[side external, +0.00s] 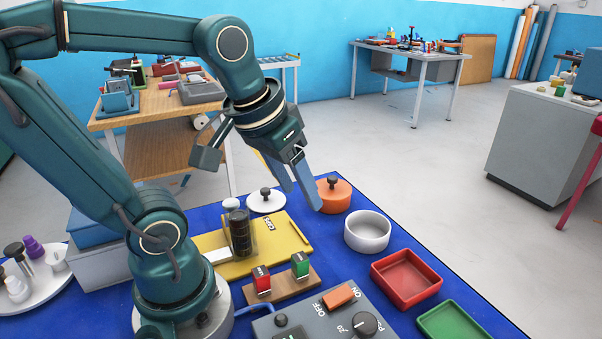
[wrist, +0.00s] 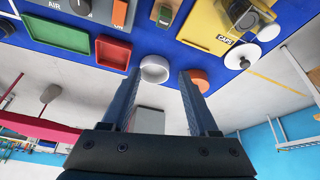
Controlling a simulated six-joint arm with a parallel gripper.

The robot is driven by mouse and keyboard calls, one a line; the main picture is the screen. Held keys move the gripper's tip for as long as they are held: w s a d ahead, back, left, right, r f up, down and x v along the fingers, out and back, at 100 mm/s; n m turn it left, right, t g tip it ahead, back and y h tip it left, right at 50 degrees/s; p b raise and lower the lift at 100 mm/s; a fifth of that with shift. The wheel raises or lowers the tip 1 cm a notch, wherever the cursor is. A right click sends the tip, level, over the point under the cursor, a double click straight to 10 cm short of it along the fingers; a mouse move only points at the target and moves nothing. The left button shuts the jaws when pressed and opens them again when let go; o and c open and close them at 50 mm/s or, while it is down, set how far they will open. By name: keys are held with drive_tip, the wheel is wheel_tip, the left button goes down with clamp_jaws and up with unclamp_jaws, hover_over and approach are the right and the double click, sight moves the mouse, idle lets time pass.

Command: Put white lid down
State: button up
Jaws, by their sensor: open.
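The white lid (side external: 266,199) is a round disc with a black knob, lying flat at the back of the blue table, beside the yellow board. It also shows in the wrist view (wrist: 240,52), at the upper right. My gripper (side external: 306,196) is open and empty, above the table and to the right of the white lid in the side view. In the wrist view its two fingers (wrist: 160,82) are spread apart with nothing between them.
An orange lidded pot (side external: 334,196), a white bowl (side external: 367,233), a red tray (side external: 406,280) and a green tray (side external: 452,322) stand on the right. The yellow board (side external: 285,246) carries a dark cylinder (side external: 240,235). A grey control box (side external: 330,321) is in front.

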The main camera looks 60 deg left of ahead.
drive_tip(key=s+d+m, duration=0.1)
drive_tip(key=s+d+f+m, duration=0.1)
drive_tip(key=s+d+m+t+h, duration=0.1)
drive_tip(key=shift+s+d+f, duration=0.1)
drive_tip(key=shift+d+f, duration=0.2)
drive_tip(key=shift+d, duration=0.05)
